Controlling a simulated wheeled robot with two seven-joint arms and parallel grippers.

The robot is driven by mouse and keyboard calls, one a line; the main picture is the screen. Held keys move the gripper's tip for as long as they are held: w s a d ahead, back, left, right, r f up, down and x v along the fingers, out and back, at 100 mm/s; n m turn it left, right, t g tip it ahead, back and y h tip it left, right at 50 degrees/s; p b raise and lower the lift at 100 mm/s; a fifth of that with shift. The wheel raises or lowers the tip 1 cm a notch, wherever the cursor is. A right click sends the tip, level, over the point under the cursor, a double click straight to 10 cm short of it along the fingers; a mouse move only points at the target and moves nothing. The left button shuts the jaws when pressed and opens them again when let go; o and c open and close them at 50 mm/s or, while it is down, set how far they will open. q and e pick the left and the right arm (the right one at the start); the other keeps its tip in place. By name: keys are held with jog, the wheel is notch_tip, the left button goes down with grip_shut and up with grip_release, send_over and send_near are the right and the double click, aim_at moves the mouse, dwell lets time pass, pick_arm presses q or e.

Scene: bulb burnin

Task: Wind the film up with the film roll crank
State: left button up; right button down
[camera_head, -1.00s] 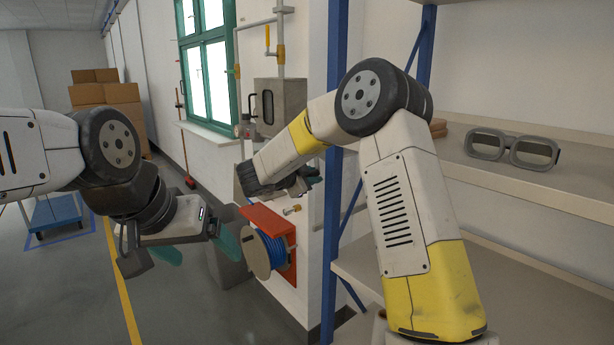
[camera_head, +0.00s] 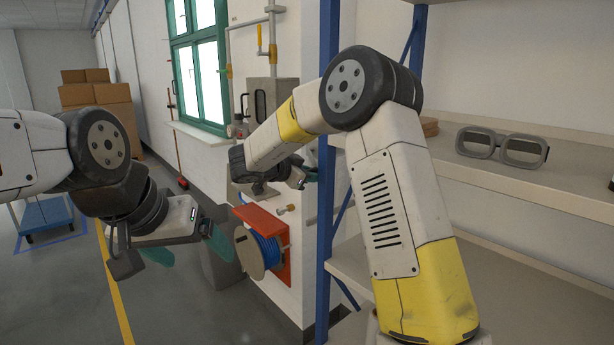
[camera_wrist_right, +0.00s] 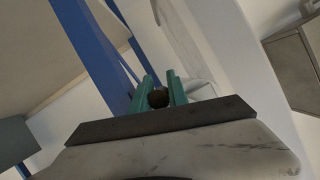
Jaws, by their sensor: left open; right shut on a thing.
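A reel (camera_head: 249,254) with a tan side disc and blue winding sits in a red bracket (camera_head: 262,219) on the white wall. I cannot make out a crank on it. My right gripper (camera_head: 309,176) is by the wall above and right of the reel, partly hidden behind its own arm. In the right wrist view its green fingers (camera_wrist_right: 161,88) are shut on a dark round knob (camera_wrist_right: 158,98); I cannot tell whether this is the crank's handle. My left gripper (camera_head: 189,248) is open and empty, left of the reel and apart from it.
A blue shelf post (camera_head: 327,130) stands just right of my right gripper, with shelves beyond it holding goggles (camera_head: 502,147). A grey wall box (camera_head: 258,98) is above the reel. A grey bin (camera_head: 221,268) stands below. Floor at the left is mostly clear.

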jog(key=c, duration=1.3)
grip_release()
jog(key=shift+f, duration=0.1)
